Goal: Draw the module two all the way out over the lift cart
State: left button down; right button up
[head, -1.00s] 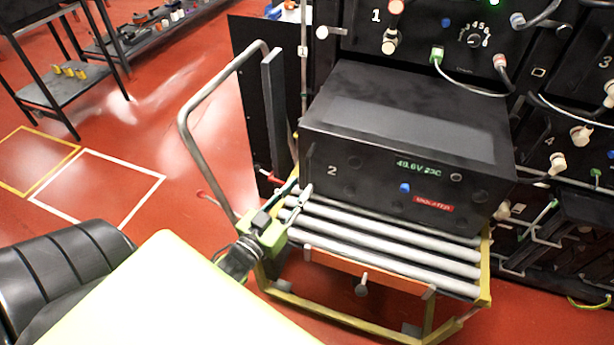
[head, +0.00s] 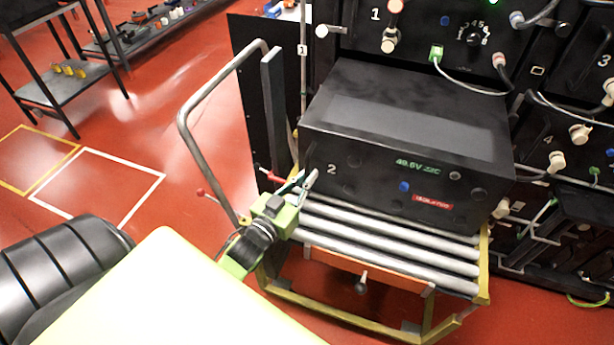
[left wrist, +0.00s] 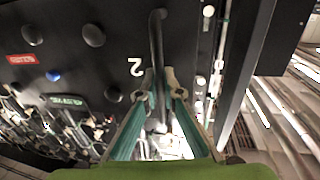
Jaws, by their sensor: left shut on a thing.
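Module two (head: 375,185) is a big black box with a "2", a green readout, a blue button and a red label on its front. It rests over the grey rollers of the lift cart (head: 385,248), its rear towards the rack. Several rollers in front of it are bare. My left gripper (head: 307,183) is at the left end of the module's front. In the left wrist view its fingers (left wrist: 158,98) are shut on the dark upright handle (left wrist: 156,45) beside the "2". The right gripper is not in view.
The rack (head: 450,35) with knobs and cables stands behind and to the right. The cart's bent push rail (head: 195,135) rises left of the module. A red-ended lever (head: 278,178) is near my gripper. Red floor at left is open, with a white marked square (head: 100,188).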

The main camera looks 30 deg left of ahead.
pick_arm(q)
jog(key=shift+s+d+f+p, duration=0.2)
jog(key=shift+s+p, duration=0.1)
jog(key=shift+s, duration=0.3)
jog(key=shift+s+d+f+p, duration=0.15)
jog(key=shift+s+p, duration=0.15)
jog(key=shift+s, duration=0.3)
jog(key=c, duration=2.2)
grip_release()
jog(key=shift+r, duration=0.1)
jog(key=shift+s+r, duration=0.2)
jog(key=shift+r, duration=0.05)
jog(key=s, duration=1.2)
jog(key=shift+d, duration=0.2)
jog(key=shift+f, duration=0.1)
